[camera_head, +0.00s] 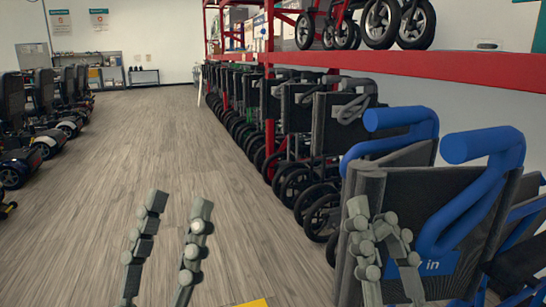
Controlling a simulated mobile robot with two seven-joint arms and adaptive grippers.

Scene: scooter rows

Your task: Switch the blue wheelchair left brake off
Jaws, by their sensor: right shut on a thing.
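The blue wheelchair (404,190) stands folded at the right, at the near end of a row, with blue push handles (402,118) and a dark fabric back. Its left brake cannot be made out. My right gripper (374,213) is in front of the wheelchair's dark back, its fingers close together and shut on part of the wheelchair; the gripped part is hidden. My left gripper (179,204) is open and empty over the wooden floor, left of the wheelchair and apart from it.
More folded wheelchairs (298,110) line up behind, under a red shelf (400,68) carrying wheeled walkers. Scooters (40,130) line the left side. The wooden aisle (150,140) between is clear. A yellow patch (252,303) shows at the bottom edge.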

